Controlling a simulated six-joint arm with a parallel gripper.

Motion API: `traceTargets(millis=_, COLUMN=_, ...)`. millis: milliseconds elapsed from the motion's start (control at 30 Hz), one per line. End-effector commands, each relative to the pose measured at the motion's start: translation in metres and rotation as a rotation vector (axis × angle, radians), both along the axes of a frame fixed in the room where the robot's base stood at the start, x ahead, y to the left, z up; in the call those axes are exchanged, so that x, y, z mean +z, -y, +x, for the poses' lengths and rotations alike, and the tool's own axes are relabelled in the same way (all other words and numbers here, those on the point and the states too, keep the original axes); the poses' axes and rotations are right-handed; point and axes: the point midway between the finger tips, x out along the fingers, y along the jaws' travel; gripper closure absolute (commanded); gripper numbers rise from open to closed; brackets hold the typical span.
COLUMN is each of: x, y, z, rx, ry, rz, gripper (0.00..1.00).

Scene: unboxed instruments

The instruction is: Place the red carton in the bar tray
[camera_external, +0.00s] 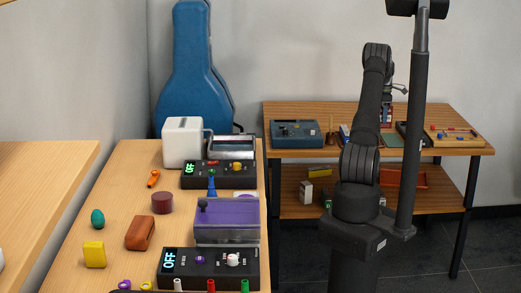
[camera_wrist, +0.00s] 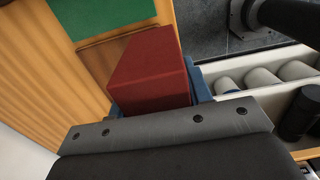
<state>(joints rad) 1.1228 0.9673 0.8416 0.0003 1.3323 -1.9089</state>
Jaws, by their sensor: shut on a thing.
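The red carton (camera_wrist: 150,72) fills the middle of the wrist view, just beyond the dark wrist housing. My gripper (camera_wrist: 154,94) is shut on it, with blue parts showing along its side and lower edge. In the external view my gripper (camera_external: 387,112) is over the back table, largely hidden by my arm, with a little red and blue showing there. A shallow wooden tray (camera_external: 455,143) with several coloured pieces lies at that table's right end. I cannot tell for sure whether this is the bar tray. I cannot tell how high the carton is.
In the wrist view, a green panel (camera_wrist: 100,14) and a brown flat piece (camera_wrist: 96,54) lie by the carton. A white holder (camera_wrist: 238,100) with cylinders is at right. On the back table (camera_external: 440,111), a blue instrument (camera_external: 297,134) stands left.

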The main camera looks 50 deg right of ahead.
Motion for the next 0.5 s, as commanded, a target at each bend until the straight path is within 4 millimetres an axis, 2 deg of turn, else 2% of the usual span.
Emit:
traceTargets(millis=33, x=-0.009, y=-0.001, z=0.014, rx=0.005, ry=-0.001, rz=0.002, gripper=0.8)
traceTargets(millis=233, x=-0.035, y=-0.002, z=0.058, rx=0.004, ry=-0.001, rz=0.001, gripper=0.8)
traceTargets(millis=400, x=-0.047, y=-0.003, z=0.08, rx=0.001, ry=0.001, rz=-0.001, gripper=0.8)
traceTargets(millis=500, x=-0.051, y=-0.003, z=0.084, rx=0.001, ry=0.0, rz=0.0, gripper=0.8)
